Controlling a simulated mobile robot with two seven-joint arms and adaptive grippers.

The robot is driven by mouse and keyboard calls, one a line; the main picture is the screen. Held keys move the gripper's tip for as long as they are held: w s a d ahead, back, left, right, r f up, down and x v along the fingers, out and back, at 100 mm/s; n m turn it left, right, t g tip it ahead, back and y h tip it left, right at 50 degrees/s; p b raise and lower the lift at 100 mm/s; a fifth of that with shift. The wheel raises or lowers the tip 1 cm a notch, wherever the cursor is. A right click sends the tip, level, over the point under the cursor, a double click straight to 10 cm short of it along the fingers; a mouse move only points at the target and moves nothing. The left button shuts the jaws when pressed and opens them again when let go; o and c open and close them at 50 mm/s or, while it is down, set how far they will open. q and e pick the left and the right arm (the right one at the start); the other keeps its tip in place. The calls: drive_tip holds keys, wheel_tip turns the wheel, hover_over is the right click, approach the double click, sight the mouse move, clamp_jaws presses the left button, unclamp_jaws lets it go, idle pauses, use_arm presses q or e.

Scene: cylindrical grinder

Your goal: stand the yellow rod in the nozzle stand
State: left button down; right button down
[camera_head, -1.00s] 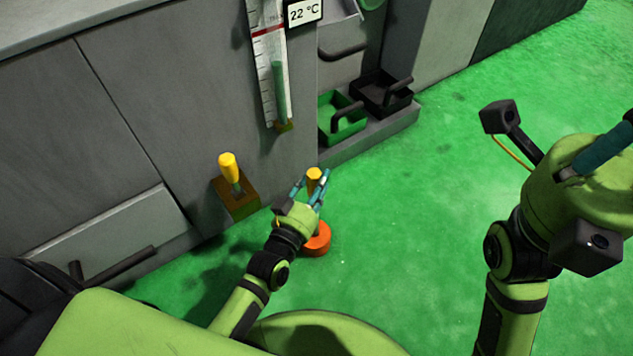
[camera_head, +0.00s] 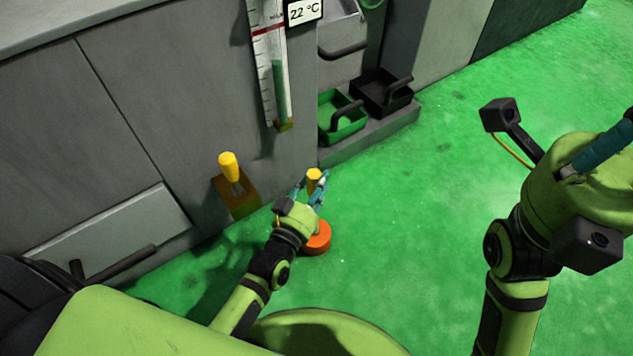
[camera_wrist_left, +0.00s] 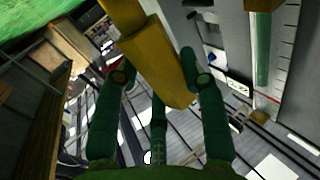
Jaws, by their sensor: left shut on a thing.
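The yellow rod (camera_head: 314,180) is between the fingers of my left gripper (camera_head: 311,186), which is shut on it. In the left wrist view the rod (camera_wrist_left: 158,60) runs as a thick yellow bar between the teal fingertips. An orange round piece (camera_head: 318,240) is below and partly behind the gripper in the head view. I cannot tell whether it is the nozzle stand, as its middle is hidden. My right gripper (camera_head: 603,146) shows only in part at the right edge, and its fingertips are out of sight.
A yellow-handled lever (camera_head: 229,167) on a brown box (camera_head: 240,201) stands left of my left gripper. A green tray (camera_head: 341,118) and a black tray (camera_head: 381,92) sit on a grey ledge beyond. The grey machine wall (camera_head: 130,110) is close behind. Green floor to the right is clear.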

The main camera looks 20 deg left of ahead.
use_arm(q)
drive_tip(key=shift+f+b, duration=1.2)
drive_tip(key=shift+f, duration=0.75)
drive_tip(key=c, duration=0.6)
unclamp_jaws()
drive_tip(key=shift+c, duration=0.2)
drive_tip(key=shift+s, duration=0.1)
drive_tip(key=s+a, duration=0.1)
drive_tip(key=s, duration=1)
drive_tip(key=shift+s+a, duration=0.3)
drive_tip(key=shift+s, duration=0.05)
